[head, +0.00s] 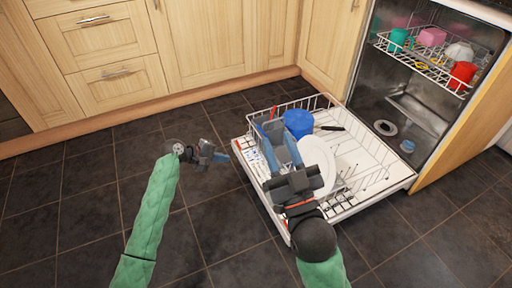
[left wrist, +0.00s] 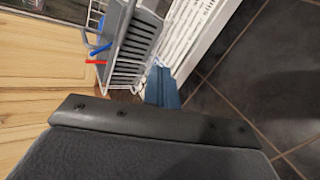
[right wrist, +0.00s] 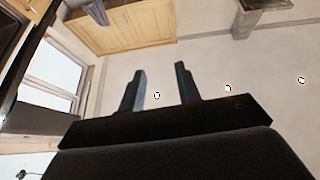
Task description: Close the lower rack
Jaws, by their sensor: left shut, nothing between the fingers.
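The upper rack (head: 425,62) sits inside the dishwasher with several coloured cups and bowls. Wooden cabinets (head: 200,40) line the back. The dark tiled floor (head: 70,220) is clear at left. A wood-faced panel (head: 455,130) stands right of the opening.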

